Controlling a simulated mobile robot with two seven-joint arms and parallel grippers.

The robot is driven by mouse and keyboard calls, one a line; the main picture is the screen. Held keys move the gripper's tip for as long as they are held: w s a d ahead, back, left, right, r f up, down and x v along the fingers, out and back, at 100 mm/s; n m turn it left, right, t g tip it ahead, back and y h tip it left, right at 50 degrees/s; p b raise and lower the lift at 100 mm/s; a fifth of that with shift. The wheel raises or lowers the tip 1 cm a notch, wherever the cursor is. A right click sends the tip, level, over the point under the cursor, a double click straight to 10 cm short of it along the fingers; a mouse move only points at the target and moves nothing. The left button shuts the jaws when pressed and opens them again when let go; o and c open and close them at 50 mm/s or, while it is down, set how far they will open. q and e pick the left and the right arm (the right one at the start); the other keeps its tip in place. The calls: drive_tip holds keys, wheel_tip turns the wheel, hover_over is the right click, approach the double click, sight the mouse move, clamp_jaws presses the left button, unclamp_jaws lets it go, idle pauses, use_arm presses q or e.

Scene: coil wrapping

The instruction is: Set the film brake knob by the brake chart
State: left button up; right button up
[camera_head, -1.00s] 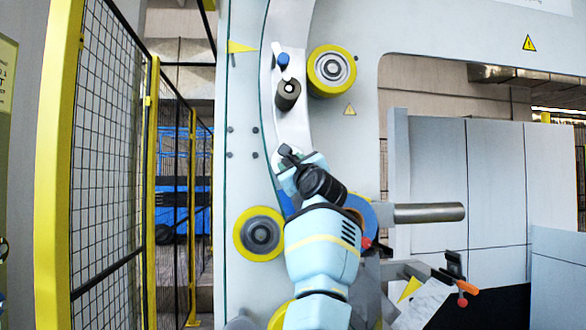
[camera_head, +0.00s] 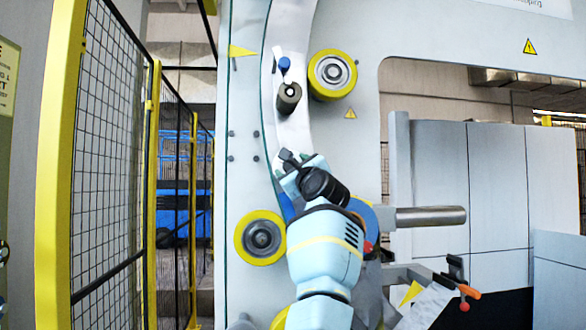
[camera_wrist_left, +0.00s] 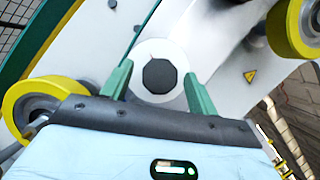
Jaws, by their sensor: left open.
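In the left wrist view a dark, many-sided knob (camera_wrist_left: 160,76) sits on a round white plate on the machine's pale face; I take it for the film brake knob. My left gripper (camera_wrist_left: 157,70) is open, its two green fingers on either side of the knob in the picture. I see no finger touching it, and the gap in depth is unclear. In the head view my left gripper (camera_head: 287,158) is at the curved white panel, and my wrist hides the knob. No brake chart can be read; a yellowish sign (camera_head: 8,80) is cut off at the left edge. My right gripper is not in view.
Yellow-rimmed rollers (camera_head: 332,75) and (camera_head: 261,238) stand out from the machine. A dark roller (camera_head: 289,97) is above my gripper. A steel bar (camera_head: 430,215) juts out to the right. A yellow-framed mesh fence (camera_head: 105,150) closes off the left.

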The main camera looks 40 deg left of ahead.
use_arm(q)
drive_tip(key=shift+d, duration=0.1)
drive_tip(key=b+v, duration=0.1)
drive_tip(key=v, duration=0.6)
drive_tip(key=shift+d, duration=0.25)
drive_tip(key=shift+s+f, duration=0.15)
idle(0.4)
